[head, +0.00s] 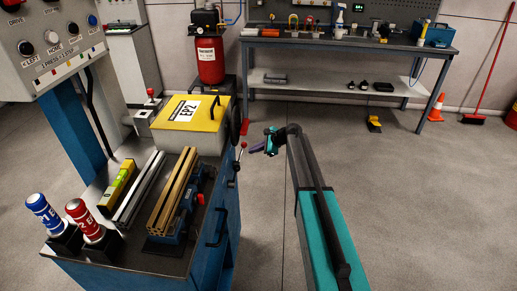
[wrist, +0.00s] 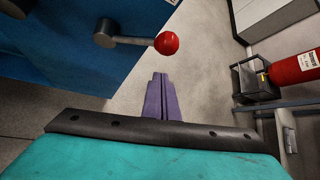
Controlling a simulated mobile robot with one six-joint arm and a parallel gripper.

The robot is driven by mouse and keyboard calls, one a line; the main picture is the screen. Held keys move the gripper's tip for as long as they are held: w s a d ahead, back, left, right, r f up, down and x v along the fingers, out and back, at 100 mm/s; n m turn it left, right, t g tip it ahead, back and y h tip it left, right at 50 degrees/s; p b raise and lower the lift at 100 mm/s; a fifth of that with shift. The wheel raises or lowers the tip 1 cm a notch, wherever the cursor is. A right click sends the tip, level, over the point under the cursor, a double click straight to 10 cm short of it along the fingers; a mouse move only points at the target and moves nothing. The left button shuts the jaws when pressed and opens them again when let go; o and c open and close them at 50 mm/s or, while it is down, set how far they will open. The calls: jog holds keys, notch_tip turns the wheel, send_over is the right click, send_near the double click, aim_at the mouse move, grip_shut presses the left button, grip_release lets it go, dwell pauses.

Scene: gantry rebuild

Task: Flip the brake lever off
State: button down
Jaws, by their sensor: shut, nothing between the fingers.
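A lever with a red ball knob (wrist: 167,43) sticks out from a dark pivot on the blue cabinet side in the wrist view; its grey rod lies nearly level in the picture. In the head view the lever's red knob (head: 243,145) shows at the cabinet's right side, beside the yellow-topped box. My gripper (head: 257,150) is just right of the knob, apart from it. In the wrist view my purple fingers (wrist: 160,78) are shut together and empty, with their tips below the knob in the picture. No label on the lever can be read.
The blue cabinet (head: 210,258) carries a yellow-topped box (head: 190,112), metal bars, and blue and red cans. Another red-knobbed lever (head: 150,93) stands behind the box. A workbench (head: 340,43) is at the back.

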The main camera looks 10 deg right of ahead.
jog(key=shift+s+a+r+p, duration=0.2)
jog(key=shift+a+r, duration=0.2)
jog(key=shift+r, duration=0.3)
jog(key=shift+s+a+r+p, duration=0.15)
jog(key=shift+a+r, duration=0.2)
jog(key=shift+r, duration=0.35)
jog(key=shift+a, duration=0.15)
